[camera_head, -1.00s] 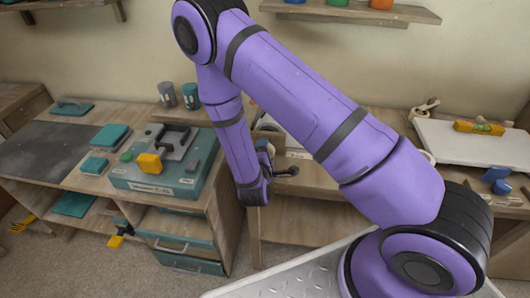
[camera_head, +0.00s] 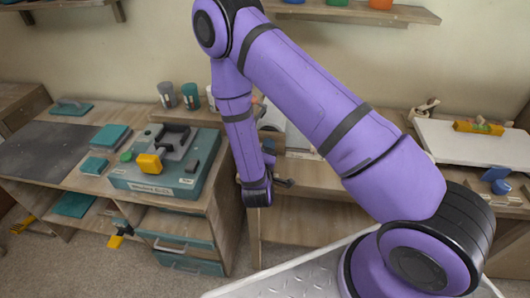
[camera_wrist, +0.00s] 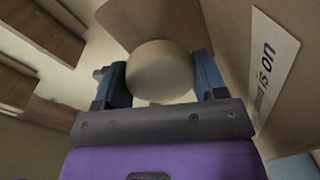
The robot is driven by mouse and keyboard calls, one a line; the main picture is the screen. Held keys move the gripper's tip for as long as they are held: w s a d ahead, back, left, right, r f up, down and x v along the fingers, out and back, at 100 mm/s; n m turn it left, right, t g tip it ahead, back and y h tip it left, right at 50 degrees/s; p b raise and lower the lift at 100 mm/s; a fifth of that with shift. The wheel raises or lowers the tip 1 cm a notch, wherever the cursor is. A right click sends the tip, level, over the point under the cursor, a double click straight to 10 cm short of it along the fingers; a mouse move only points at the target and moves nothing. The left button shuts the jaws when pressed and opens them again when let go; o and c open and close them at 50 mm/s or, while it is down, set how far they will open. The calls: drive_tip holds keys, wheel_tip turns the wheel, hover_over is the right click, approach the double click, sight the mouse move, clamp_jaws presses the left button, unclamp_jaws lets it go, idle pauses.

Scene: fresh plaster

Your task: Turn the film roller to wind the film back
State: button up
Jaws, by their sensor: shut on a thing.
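In the wrist view a pale beige rounded end, which looks like the film roller (camera_wrist: 160,68), sits between the two blue fingers of my gripper (camera_wrist: 161,80). The fingers are shut on its sides. The rest of the roller is hidden or out of view.
A wooden panel with a paper label (camera_wrist: 272,62) stands close to the right of my gripper. A teal machine (camera_head: 165,180) with a yellow block (camera_head: 149,164) stands on the left bench. Several cups stand behind it. A white board (camera_head: 465,143) lies on the right bench.

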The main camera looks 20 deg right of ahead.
idle(0.4)
drive_tip(key=o, duration=0.9)
drive_tip(key=shift+s, duration=0.1)
drive_tip(key=v, duration=1)
drive_tip(key=shift+s+a, duration=0.2)
drive_tip(key=shift+s, duration=0.1)
drive_tip(key=shift+r, duration=0.1)
